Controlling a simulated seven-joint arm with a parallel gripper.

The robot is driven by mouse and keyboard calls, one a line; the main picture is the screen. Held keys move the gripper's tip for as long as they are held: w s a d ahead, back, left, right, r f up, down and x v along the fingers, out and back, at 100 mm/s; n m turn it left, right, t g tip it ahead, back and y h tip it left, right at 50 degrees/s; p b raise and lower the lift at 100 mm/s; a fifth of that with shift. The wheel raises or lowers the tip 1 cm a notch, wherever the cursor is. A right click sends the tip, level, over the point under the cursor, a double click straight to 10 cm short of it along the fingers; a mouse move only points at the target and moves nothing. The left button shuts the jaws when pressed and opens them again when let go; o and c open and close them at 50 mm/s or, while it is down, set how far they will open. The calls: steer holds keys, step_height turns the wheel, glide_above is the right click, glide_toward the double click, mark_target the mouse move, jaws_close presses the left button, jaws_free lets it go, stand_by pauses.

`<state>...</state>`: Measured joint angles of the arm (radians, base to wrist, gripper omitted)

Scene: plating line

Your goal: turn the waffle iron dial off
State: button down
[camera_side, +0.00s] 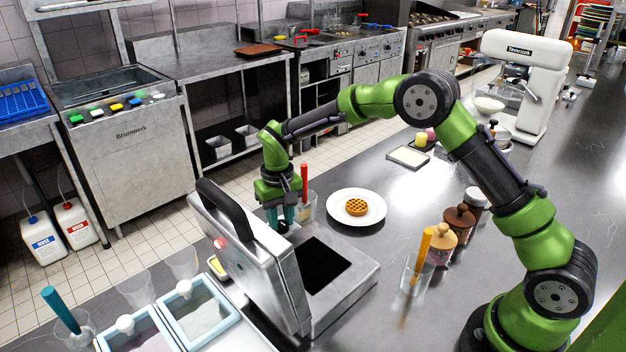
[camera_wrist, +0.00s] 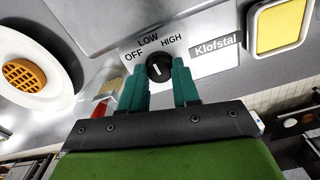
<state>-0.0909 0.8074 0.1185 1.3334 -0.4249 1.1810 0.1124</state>
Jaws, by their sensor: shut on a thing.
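The waffle iron (camera_side: 345,290) is silver, with its lid (camera_side: 250,255) raised and a black handle. A small red light glows on the lid. Its black dial (camera_wrist: 158,67) shows in the wrist view, below the printed words OFF, LOW and HIGH. A short white mark on the dial points roughly up towards LOW; its exact setting is hard to tell. My gripper (camera_wrist: 160,85) has its teal fingers on either side of the dial, shut on it. In the side view my gripper (camera_side: 281,222) reaches down behind the iron, and the dial is hidden there.
A white plate (camera_side: 338,213) with a waffle (camera_side: 363,205) stands beside the iron. A clear container with a red-handled tool (camera_side: 304,180) is close by my gripper. Blue-rimmed tubs (camera_side: 195,310) stand at the front left. Jars (camera_side: 459,222) stand near my arm.

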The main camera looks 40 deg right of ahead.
mark_target(281, 223)
steer(key=n, duration=0.5)
steer(key=shift+n, duration=0.3)
steer(key=n, duration=0.5)
steer(key=shift+n, duration=0.3)
steer(key=c, duration=0.8)
jaws_free()
steer(key=shift+r, duration=0.1)
step_height(281, 223, up, 17)
steer(key=shift+f, duration=0.15)
